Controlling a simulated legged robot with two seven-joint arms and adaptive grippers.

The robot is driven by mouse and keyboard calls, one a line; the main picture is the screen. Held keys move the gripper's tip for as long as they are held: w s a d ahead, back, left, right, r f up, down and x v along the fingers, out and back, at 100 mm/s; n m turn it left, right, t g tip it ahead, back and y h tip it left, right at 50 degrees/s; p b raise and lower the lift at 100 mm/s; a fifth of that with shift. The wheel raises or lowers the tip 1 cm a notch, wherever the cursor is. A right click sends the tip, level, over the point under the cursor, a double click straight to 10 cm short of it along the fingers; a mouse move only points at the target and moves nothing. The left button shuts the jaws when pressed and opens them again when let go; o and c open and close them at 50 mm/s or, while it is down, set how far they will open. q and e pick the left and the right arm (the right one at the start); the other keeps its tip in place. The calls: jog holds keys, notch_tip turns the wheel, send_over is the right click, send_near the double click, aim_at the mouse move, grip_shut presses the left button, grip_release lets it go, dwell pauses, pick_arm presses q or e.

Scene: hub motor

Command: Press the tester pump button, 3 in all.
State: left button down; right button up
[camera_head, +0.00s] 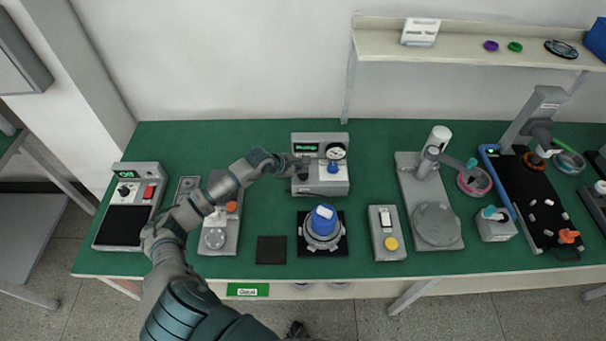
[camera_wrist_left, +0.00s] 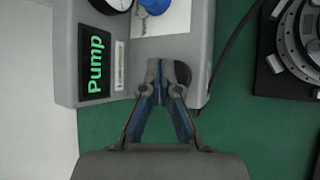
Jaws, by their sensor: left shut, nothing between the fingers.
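The pump tester (camera_head: 320,185) is a grey box at the back middle of the green bench, with a green-lit display, a round gauge (camera_head: 336,151) and a blue knob (camera_head: 333,168). The wrist view shows its display reading "Pump" (camera_wrist_left: 96,63). My left gripper (camera_head: 302,168) reaches over the tester's left half. In the wrist view its closed fingertips (camera_wrist_left: 160,68) are over the tester's face, beside a dark rounded part (camera_wrist_left: 183,73) that they partly cover. This may be the button; I cannot tell whether they touch it. My right gripper is not in view.
A blue-topped hub motor (camera_head: 323,220) stands on a black pad in front of the tester. A grey box with a yellow button (camera_head: 390,243) is to its right. A black square pad (camera_head: 271,250) lies left of the motor. A grey fixture (camera_head: 220,237) sits beneath my left arm.

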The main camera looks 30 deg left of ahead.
aim_at(302, 175)
pick_arm(q)
jog(key=shift+r, duration=0.1)
jog(key=shift+r+p, duration=1.3)
jog(key=shift+r, duration=1.15)
